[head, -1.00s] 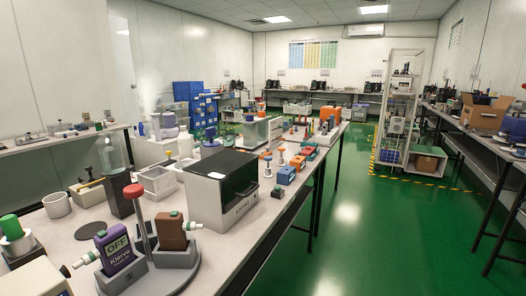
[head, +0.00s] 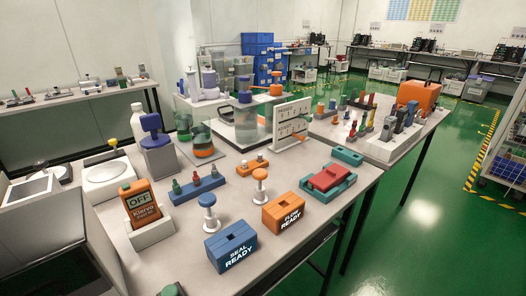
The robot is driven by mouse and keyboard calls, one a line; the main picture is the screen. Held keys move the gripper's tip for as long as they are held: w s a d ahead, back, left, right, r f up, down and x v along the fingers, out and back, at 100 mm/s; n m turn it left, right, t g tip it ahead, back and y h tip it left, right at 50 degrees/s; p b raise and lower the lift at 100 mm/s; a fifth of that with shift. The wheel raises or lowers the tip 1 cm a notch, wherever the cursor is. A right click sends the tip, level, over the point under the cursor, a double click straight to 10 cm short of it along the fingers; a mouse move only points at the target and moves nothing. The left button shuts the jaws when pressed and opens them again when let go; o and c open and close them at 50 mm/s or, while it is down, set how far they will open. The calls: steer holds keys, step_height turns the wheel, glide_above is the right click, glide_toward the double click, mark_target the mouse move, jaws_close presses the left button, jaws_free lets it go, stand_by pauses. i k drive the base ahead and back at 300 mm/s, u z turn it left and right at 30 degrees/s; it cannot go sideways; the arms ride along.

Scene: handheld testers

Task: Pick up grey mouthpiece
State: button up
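A blue rack (head: 199,191) on the near bench holds a row of small upright pieces: a green one (head: 176,187), a red one (head: 196,179) and a grey-looking one (head: 214,171) at the right end. The grey-looking piece may be the grey mouthpiece; it is too small to be sure. An orange handheld tester (head: 141,208) marked OFF stands in a pale cradle (head: 150,233) left of the rack. My gripper is not in view.
A blue SEAL READY block (head: 231,247) and an orange FLOW READY block (head: 284,215) stand near the bench's front edge. A blue-topped plunger (head: 208,212) and an orange-topped one (head: 260,187) stand behind them. A grey box-shaped machine (head: 60,260) fills the lower left.

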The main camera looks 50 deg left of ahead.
mark_target(215, 174)
steer(key=i, duration=0.8)
steer(key=u, duration=2.6)
